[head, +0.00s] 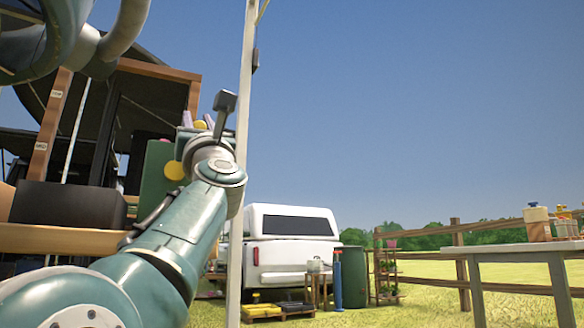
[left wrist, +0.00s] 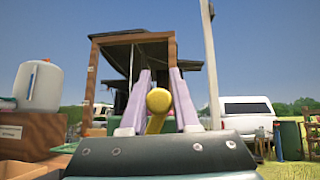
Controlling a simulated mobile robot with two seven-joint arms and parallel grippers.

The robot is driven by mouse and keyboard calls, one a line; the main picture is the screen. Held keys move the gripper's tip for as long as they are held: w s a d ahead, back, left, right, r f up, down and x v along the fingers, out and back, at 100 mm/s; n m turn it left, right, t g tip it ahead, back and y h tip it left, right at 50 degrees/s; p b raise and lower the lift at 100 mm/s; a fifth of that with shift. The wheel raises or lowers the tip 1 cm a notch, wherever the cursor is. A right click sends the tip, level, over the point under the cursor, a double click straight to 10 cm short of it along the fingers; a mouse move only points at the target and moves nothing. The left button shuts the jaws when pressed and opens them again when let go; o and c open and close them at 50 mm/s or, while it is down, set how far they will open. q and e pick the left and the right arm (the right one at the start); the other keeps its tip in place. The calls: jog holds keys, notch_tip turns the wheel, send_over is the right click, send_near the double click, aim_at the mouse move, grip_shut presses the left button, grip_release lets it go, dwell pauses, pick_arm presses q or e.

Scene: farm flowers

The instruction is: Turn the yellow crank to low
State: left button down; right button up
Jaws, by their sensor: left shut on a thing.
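The yellow crank shows in the left wrist view as a round knob (left wrist: 159,100) on a short yellow rod. My left gripper (left wrist: 160,98) has its two lavender fingers on either side of the knob, shut on it. In the head view the left gripper (head: 198,121) is partly hidden behind my wrist, with a bit of the yellow knob (head: 201,125) between its fingers. A wooden frame (head: 160,69) stands behind, with small labels on its left post that are too small to read. My right gripper is not in view.
A pale pole (head: 245,90) stands close to the right of my left wrist. A white vehicle (head: 290,240) is parked behind. A grey table (head: 520,248) with jars stands at the right by a wooden fence (head: 462,262). Open grass lies between.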

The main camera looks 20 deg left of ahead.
pick_arm(q)
jog(key=shift+s+r, duration=0.2)
jog(key=shift+r, duration=0.05)
jog(key=c, duration=1)
grip_release()
jog(key=o, duration=0.3)
jog(key=shift+w+f, duration=0.1)
jog(key=shift+f, duration=0.05)
jog(key=shift+o, duration=0.2)
jog(key=shift+d+f, duration=0.35)
jog(key=shift+f, duration=0.05)
jog(key=p+v, duration=0.1)
jog(key=v, duration=0.8)
jog(key=shift+p, duration=0.35)
